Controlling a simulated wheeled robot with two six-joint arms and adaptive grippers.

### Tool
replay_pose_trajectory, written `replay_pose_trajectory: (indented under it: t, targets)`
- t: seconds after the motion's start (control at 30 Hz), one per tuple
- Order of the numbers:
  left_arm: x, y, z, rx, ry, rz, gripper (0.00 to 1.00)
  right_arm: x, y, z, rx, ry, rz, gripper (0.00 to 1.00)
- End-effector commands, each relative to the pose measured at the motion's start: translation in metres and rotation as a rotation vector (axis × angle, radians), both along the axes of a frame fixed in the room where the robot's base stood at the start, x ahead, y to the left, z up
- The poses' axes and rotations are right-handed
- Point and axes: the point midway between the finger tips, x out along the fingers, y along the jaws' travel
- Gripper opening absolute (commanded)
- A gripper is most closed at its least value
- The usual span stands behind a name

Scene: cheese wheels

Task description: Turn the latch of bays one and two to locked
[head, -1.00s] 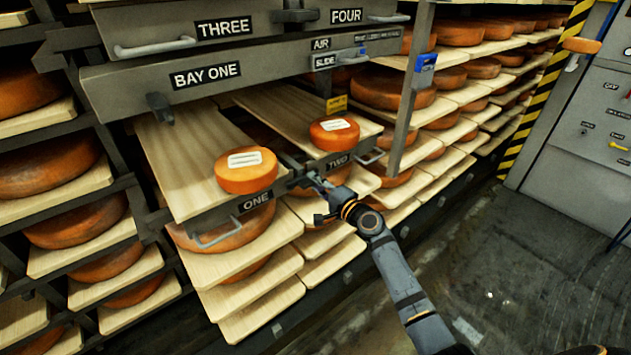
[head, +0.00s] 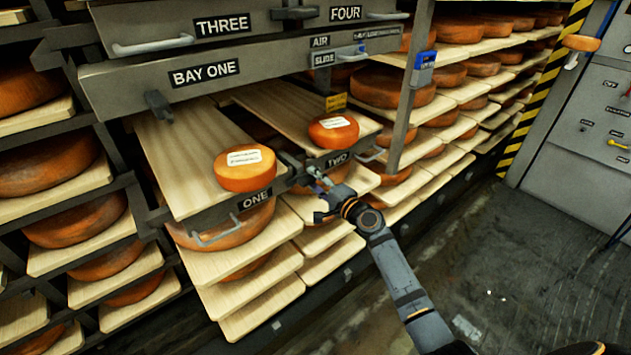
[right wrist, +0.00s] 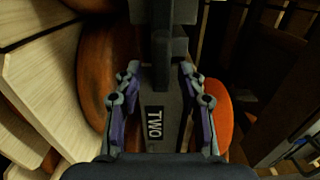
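The plates ONE (head: 255,199) and TWO (head: 336,160) mark two neighbouring drawer boards, each with an orange cheese wheel on it. The dark grey latch (head: 292,172) sits between the two plates, partly hidden; its exact setting is hard to tell. My right gripper (head: 318,180) is at the front of the boards, just right of the latch. In the right wrist view, its fingers (right wrist: 160,90) are spread to either side of the grey bar with the TWO plate (right wrist: 154,123), and a dark grey block (right wrist: 172,45) stands ahead between them. My left gripper is out of view.
A grey beam labelled BAY ONE (head: 205,73) runs above the boards. A grey post (head: 405,105) stands to the right of my right gripper. Handles (head: 218,236) stick out from the board fronts.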

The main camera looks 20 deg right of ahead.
Motion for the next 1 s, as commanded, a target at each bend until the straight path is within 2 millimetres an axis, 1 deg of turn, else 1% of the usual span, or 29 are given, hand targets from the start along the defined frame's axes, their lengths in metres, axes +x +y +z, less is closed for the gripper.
replay_pose_trajectory:
  t: [0.07,0.17,0.27,0.4,0.5,0.6,0.73,1.0]
  targets:
    - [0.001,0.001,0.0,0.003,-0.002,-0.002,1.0,-0.002,-0.001,0.0,-0.001,0.0,0.0,0.4]
    - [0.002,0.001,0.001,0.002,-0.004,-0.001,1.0,-0.012,-0.005,-0.001,-0.003,0.001,-0.001,0.4]
    - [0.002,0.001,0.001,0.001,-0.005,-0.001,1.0,-0.032,-0.012,-0.002,-0.006,0.002,0.0,0.4]
    - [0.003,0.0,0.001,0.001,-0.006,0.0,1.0,-0.066,-0.024,-0.002,-0.007,0.003,0.001,0.4]
    - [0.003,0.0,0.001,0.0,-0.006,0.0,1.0,-0.086,-0.031,-0.002,-0.007,0.004,0.002,0.4]
    - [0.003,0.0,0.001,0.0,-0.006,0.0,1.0,-0.101,-0.037,-0.001,-0.004,0.002,0.001,0.4]
    - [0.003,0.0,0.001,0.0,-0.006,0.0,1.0,-0.112,-0.04,0.0,-0.002,0.002,0.001,0.4]
    - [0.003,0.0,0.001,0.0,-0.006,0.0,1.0,-0.113,-0.041,0.0,0.0,0.0,0.0,0.4]
